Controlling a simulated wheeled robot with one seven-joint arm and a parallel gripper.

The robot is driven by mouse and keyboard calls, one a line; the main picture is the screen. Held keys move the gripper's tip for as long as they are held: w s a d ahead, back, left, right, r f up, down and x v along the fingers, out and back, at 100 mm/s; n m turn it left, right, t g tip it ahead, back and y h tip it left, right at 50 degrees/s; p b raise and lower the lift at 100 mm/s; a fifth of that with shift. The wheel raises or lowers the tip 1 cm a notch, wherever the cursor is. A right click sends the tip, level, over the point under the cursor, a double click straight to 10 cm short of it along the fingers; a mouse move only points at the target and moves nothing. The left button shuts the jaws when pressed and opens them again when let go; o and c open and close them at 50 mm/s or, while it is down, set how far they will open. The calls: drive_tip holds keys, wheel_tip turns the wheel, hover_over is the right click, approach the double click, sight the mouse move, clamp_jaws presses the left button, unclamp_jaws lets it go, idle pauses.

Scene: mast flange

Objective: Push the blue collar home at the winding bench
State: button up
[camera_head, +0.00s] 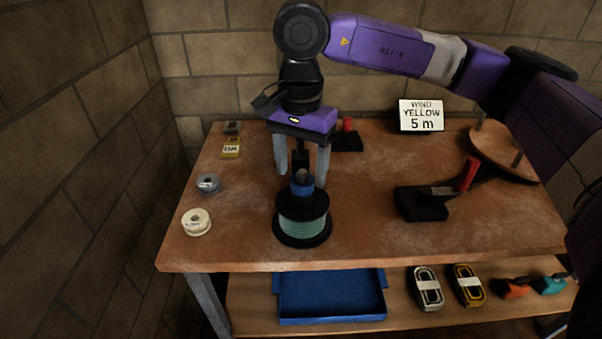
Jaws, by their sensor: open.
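The blue collar (302,189) sits upright at the top centre of a black-flanged spool (303,230) wound with teal line, on the winding bench (240,225). A greyish-brown round tip (303,175) shows at the collar's top. I cannot tell whether the collar touches the spool's upper flange all round. My gripper (302,178) points down directly over the collar. It is open, with its two grey fingers spread left and right of the collar's upper end. A dark upright piece shows between the fingers; I cannot tell what it belongs to.
Two small reels (197,222) lie at the bench's left. A black block (421,204) with a red-handled lever (469,174) stands right of the spool. A sign (421,115) reads "WIND YELLOW 5 m". A blue tray (332,298) and wire coils (466,286) lie on the lower shelf.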

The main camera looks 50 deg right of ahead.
wheel_tip(320, 180, up, 6)
idle(0.4)
idle(0.5)
